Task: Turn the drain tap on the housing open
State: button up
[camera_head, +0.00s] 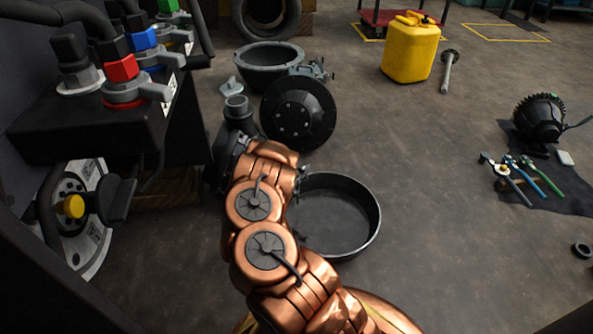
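A dark housing (238,128) with an upright pipe neck stands on the floor just beyond my copper arm. A round black bolted cover (298,112) is beside it on the right. My arm reaches up from the bottom edge and covers the lower part of the housing. My gripper is hidden behind my own arm links, so its fingers do not show. I cannot make out the drain tap clearly. A round black pan (368,238) lies on the floor right of my arm, partly covered by it.
A black block (75,128) with red, blue and green valve handles juts in at left, above a yellow knob (74,206). A black basin (268,58) and a yellow canister (409,48) stand behind. Tools lie on a dark mat (572,198).

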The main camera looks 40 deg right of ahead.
jog(key=shift+m+g+h+b, duration=0.3)
jog(key=shift+m+g+b, duration=0.25)
jog(key=shift+g, duration=0.35)
jog(key=o, duration=1.2)
jog(key=shift+a, duration=0.1)
jog(key=shift+r+n+t+p, duration=0.15)
jog(key=shift+n+t+p, duration=0.1)
jog(key=shift+t+p, duration=0.3)
jog(key=n+t+y+p, duration=0.1)
jog(key=t+p, duration=0.1)
jog(key=n+t+y+p, duration=0.1)
jog(key=t+p, duration=0.1)
jog(key=shift+d+n, duration=0.35)
jog(key=shift+n, duration=0.05)
